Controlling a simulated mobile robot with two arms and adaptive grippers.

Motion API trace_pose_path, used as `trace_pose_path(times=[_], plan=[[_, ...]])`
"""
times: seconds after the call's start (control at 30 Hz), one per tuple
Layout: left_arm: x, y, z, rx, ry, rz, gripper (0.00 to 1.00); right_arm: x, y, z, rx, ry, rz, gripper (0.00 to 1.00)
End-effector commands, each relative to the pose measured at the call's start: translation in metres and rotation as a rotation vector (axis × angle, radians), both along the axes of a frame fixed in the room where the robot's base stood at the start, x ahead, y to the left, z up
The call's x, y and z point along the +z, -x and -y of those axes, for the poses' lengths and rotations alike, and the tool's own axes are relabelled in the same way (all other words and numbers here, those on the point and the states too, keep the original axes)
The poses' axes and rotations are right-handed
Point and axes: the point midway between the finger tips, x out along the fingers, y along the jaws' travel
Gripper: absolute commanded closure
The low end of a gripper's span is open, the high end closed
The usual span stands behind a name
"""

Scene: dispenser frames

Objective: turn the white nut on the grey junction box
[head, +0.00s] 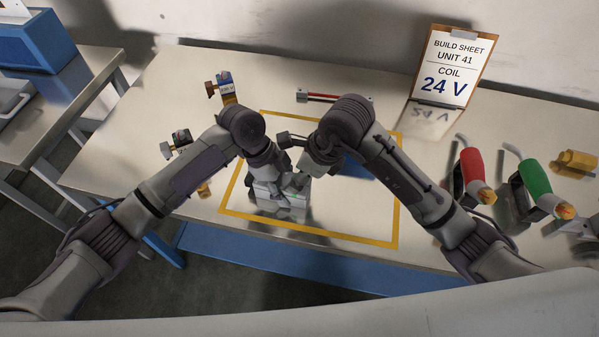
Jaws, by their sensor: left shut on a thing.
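The grey junction box (279,213) stands inside the yellow outline on the table, largely covered by my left gripper. My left gripper (281,187) points down over the box and is shut at its top. The white nut is hidden between the fingers, so I cannot see its turn. My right gripper (288,139) is close behind and above, its wrist beside my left wrist. Whether it is open or shut is not clear, and I see nothing in it.
A build sheet (450,66) reading 24 V stands at the back. Small coil parts (227,86) stand at the left. A red-handled item (325,97) lies behind.

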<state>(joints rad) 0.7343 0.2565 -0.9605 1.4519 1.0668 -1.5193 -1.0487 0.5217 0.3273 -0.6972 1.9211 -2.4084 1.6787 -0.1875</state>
Motion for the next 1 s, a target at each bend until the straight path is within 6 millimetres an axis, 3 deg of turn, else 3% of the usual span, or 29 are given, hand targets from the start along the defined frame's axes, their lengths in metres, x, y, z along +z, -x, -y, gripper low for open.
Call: trace_pose_path(times=[0.1, 0.4, 1.0], plan=[[0.0, 0.0, -0.0001, 0.0, 0.0, 0.0, 0.87, 0.0002, 0.0, 0.0, 0.0, 0.0, 0.0, 0.49], [0.0, 0.0, -0.0001, 0.0, 0.0, 0.0, 0.87, 0.0005, 0.0, 0.0001, 0.0, 0.0, 0.0, 0.99], [0.0, -0.0001, -0.0003, 0.001, -0.001, 0.0, 0.87, 0.0008, 0.0002, 0.0001, -0.155, 0.0, 0.002, 1.0]])
